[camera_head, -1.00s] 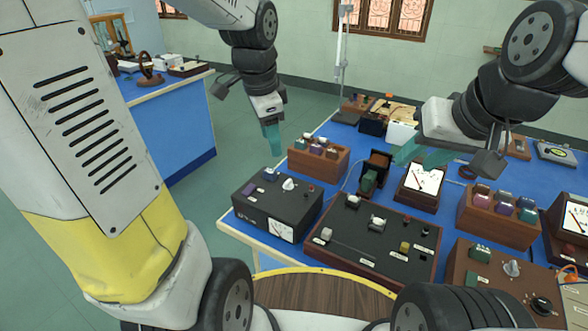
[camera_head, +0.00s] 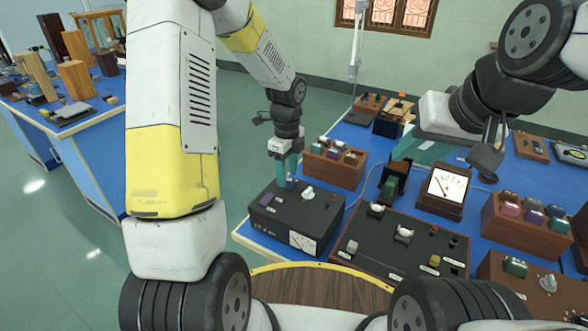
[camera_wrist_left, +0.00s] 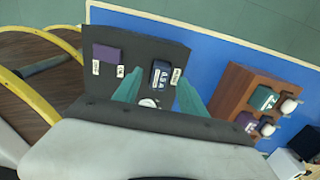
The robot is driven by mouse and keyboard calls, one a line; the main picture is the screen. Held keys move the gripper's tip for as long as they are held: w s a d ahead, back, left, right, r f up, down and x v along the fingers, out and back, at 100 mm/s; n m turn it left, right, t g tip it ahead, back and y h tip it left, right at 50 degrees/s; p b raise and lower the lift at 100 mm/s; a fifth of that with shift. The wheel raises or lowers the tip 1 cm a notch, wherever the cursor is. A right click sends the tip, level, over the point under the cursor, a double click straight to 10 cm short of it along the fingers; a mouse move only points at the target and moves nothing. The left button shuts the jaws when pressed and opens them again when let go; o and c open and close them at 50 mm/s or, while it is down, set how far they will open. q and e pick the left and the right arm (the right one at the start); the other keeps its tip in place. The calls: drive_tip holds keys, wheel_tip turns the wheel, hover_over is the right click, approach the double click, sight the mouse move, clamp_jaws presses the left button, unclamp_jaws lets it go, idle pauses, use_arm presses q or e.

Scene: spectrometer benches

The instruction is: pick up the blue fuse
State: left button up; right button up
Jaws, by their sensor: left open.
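The blue fuse (camera_wrist_left: 160,75) is a small dark blue block with a pale label, standing on the dark top of the black meter box (camera_wrist_left: 140,39). In the left wrist view it lies between the two teal fingers of my left gripper (camera_wrist_left: 159,88), with gaps at its sides. In the head view my left gripper (camera_head: 286,174) points down over the back of the black meter box (camera_head: 272,222), its fingers open and mostly hiding the fuse. My right gripper (camera_head: 418,149) is empty over the bench, its teal fingers apart.
A purple fuse (camera_wrist_left: 107,52) sits beside the blue one on the same box. A wooden fuse rack (camera_head: 333,172) stands close behind right, and a larger dark panel (camera_head: 398,258) stands in front right. A second blue bench (camera_head: 75,140) is at far left.

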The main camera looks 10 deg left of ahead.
use_arm(q)
drive_tip(key=shift+f, duration=0.9)
drive_tip(key=shift+c, duration=0.2)
clamp_jaws()
